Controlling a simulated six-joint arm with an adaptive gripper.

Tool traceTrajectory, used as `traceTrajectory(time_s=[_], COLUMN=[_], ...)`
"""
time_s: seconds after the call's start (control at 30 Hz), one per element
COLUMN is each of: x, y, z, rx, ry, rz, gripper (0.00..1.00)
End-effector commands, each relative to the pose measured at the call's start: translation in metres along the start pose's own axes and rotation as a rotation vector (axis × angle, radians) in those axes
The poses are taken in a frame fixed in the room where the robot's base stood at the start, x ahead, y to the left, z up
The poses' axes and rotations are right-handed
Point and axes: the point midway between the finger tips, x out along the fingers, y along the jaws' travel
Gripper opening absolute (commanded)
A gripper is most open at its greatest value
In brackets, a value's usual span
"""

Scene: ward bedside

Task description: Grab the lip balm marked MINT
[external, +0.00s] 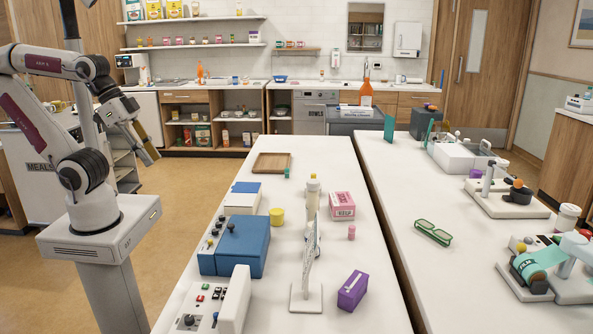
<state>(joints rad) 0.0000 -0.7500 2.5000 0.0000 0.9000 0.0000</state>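My gripper (149,156) hangs at the left, pointing down and to the right over the floor, left of the white table and apart from everything on it. Whether its fingers are open or shut is too small to tell. A small green item (287,173) stands near the wooden tray, and a small pink cylinder (351,232) stands at the table's right side. Either may be a lip balm. I cannot read MINT on anything.
The white table (270,317) carries a wooden tray (257,161), blue box (243,243), yellow cylinder (277,216), pink-and-white box (342,205), purple box (352,290) and a mirror-like stand (306,296). Green glasses (433,232) lie on the right table.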

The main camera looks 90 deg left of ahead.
Motion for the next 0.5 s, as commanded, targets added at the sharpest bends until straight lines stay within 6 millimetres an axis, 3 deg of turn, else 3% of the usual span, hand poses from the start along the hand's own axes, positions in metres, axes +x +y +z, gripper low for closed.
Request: traceTrajectory(time_s=[0.33,0.5], x=[0.001,0.005], y=[-0.001,-0.003], z=[-0.003,-0.018], rx=[-0.003,-0.019], ry=[0.003,0.019], rz=[0.000,-0.002], gripper=[0.24,0.24])
